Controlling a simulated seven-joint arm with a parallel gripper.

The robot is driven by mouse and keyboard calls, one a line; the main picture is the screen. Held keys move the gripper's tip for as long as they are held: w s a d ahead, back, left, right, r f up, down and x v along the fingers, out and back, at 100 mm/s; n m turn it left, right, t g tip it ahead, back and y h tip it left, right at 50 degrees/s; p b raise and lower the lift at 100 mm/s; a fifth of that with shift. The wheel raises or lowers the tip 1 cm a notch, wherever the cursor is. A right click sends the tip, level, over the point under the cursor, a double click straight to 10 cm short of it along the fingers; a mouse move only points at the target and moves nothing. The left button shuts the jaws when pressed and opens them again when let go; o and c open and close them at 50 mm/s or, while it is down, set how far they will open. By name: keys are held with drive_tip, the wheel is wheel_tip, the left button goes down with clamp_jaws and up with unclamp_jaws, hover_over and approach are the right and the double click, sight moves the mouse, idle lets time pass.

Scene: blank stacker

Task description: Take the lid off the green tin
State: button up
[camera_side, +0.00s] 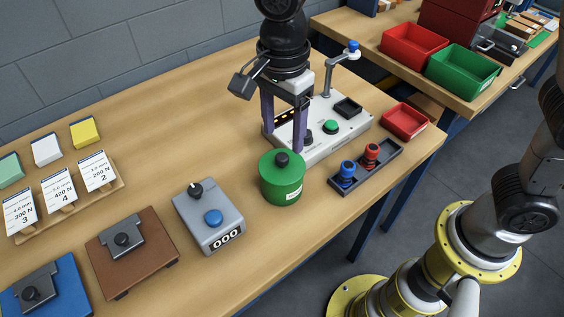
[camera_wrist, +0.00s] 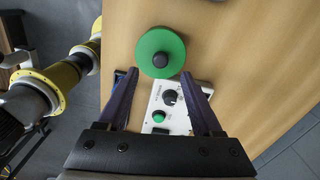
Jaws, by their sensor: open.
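The green tin (camera_side: 281,186) stands upright on the wooden table, with its green lid on top and a black knob (camera_side: 282,160) at the lid's centre. In the wrist view the round lid (camera_wrist: 172,43) with its knob (camera_wrist: 160,60) lies just beyond the fingertips. My gripper (camera_side: 285,146) is open, its two purple fingers pointing down behind the tin in the side view. In the wrist view my gripper (camera_wrist: 160,75) has nothing between its fingers at their height; they do not hold the knob.
A white control panel (camera_side: 343,137) with a green button stands below and behind my gripper. A dark tray (camera_side: 345,187) with blue and red pieces lies right of the tin. A grey counter box (camera_side: 208,213) stands left. Free table lies behind the counter box.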

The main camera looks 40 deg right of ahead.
sight(282, 156)
drive_tip(key=shift+f, duration=2.7)
drive_tip(key=shift+c, duration=0.2)
clamp_jaws()
